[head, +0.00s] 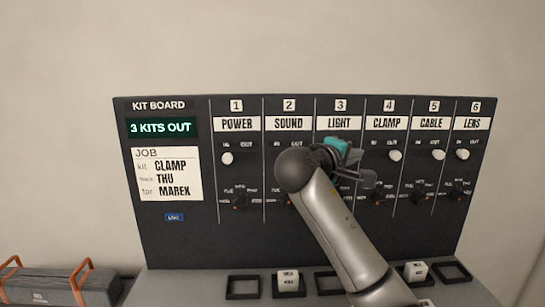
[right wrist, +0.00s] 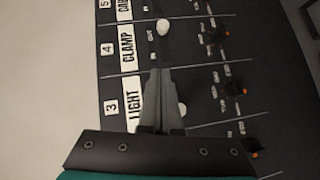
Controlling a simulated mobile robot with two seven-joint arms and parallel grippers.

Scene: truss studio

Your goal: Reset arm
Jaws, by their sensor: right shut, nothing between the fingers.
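My right arm reaches up in front of the kit board (head: 170,240) in the head view. My right gripper (head: 372,179) is over the LIGHT and CLAMP columns. In the right wrist view, the right gripper (right wrist: 160,74) is shut and empty, its tips near the line between LIGHT and CLAMP. Whether it touches the board is unclear. The CLAMP white knob (head: 395,156) sits on its OUT side; it also shows in the wrist view (right wrist: 162,27). The LIGHT white knob (right wrist: 182,108) is partly hidden by the fingers. My left gripper is out of view.
The display (head: 162,127) reads 3 KITS OUT. The job card (head: 166,174) names CLAMP, THU, MAREK. A ledge with black trays (head: 243,296) runs below, some holding white blocks (head: 288,281). A grey case (head: 45,288) with orange handles stands at lower left.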

